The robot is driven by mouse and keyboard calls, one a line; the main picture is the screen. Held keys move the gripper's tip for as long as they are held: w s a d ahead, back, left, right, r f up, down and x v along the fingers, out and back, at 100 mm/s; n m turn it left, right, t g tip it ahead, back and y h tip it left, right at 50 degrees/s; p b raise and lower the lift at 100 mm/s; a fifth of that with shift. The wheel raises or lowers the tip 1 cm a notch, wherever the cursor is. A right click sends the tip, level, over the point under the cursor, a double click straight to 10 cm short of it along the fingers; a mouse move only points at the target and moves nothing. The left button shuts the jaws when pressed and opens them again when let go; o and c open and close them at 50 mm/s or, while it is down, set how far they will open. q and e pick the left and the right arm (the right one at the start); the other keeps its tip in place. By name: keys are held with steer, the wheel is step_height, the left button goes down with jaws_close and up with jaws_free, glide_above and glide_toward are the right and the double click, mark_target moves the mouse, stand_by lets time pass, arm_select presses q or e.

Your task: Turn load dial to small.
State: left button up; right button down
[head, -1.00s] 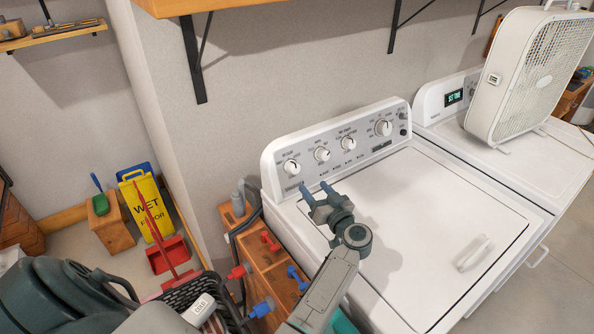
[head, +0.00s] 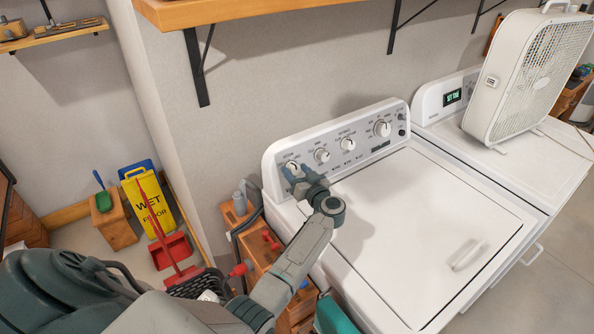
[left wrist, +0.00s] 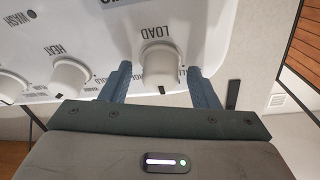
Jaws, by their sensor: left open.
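The load dial (left wrist: 158,62) is a white round knob under the word LOAD in the left wrist view, with a dark mark at its lower edge. In the head view it is the leftmost knob (head: 292,165) on the washer's control panel (head: 334,142). My left gripper (head: 298,171) is open at that knob. In the left wrist view its blue fingers (left wrist: 158,82) stand on either side of the load dial, with gaps visible. The size words around the dial are partly hidden or too small to read. My right gripper is not in view.
A heat dial (left wrist: 68,76) sits beside the load dial in the left wrist view. A wooden shelf (head: 215,10) hangs above the washer. A dryer with a box fan (head: 527,75) on it stands to the right. The washer lid (head: 430,220) is clear.

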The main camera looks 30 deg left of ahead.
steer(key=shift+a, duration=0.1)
arm_select(q)
steer(key=c, duration=1)
steer(key=shift+o, duration=0.2)
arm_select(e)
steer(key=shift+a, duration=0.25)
arm_select(q)
steer(key=shift+n, duration=0.3)
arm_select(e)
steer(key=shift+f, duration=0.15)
arm_select(q)
steer(key=n+g+b, duration=0.1)
steer(key=n, duration=0.2)
steer(key=shift+f+y, duration=0.15)
steer(key=shift+y, duration=0.25)
steer(key=n+g+b, duration=0.1)
steer(key=n+b, duration=0.1)
steer(key=n, duration=0.1)
steer(key=shift+n+g, duration=0.3)
steer(key=n+g+b, duration=0.2)
steer(key=n, duration=0.3)
steer(key=shift+w+b, duration=0.1)
steer(key=shift+b, duration=0.25)
steer(key=shift+n+g+b, duration=0.3)
steer(key=shift+n+b, duration=0.35)
steer(key=shift+n, duration=0.55)
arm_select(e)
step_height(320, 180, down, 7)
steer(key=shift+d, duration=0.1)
